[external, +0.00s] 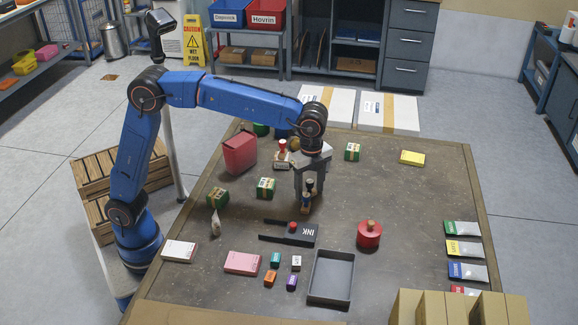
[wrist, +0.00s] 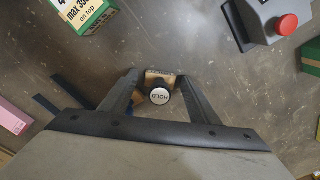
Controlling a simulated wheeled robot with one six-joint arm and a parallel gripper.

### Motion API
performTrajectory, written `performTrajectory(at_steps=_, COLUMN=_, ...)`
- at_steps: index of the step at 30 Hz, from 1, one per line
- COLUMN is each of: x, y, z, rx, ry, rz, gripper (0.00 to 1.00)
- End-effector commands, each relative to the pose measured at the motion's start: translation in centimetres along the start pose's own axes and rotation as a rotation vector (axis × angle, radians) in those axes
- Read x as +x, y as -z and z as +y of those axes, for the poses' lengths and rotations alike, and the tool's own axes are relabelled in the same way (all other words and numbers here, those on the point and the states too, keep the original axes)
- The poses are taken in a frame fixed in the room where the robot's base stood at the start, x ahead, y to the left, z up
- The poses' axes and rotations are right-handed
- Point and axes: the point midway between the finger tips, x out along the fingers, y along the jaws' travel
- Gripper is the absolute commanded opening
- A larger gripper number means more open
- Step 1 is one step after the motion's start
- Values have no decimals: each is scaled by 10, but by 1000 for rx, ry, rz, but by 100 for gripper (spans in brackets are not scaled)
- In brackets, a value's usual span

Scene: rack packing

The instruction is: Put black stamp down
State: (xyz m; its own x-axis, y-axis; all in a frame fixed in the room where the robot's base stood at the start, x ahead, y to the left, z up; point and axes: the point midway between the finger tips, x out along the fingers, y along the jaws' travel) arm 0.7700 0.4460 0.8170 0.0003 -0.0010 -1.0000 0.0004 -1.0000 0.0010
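The black stamp (external: 308,187) has a dark handle and a small wooden base. It stands upright near the middle of the table. In the wrist view its round white top (wrist: 160,96) reads HOLD, and the wooden base shows behind it. My gripper (external: 308,193) points down over the stamp with one finger on each side. In the wrist view the fingers (wrist: 161,80) stand apart, with a narrow gap seen on both sides of the stamp. The base looks to be at the table surface, but exact contact is hard to see.
Green boxes (external: 265,188) stand to the left, and a red-topped device (external: 283,155) behind. A red canister (external: 369,236) and grey tray (external: 331,278) are nearer. Table right of my gripper is clear.

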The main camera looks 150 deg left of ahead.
Motion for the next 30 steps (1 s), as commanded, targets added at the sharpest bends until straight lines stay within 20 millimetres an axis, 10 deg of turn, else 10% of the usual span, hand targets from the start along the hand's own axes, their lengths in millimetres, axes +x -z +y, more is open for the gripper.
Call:
performTrajectory(at_steps=11, x=-10, y=0, z=0, rx=0, ry=2, rz=2, gripper=55)
performTrajectory(at_steps=30, x=-113, y=0, z=0, rx=0, ry=1, rz=1, gripper=55)
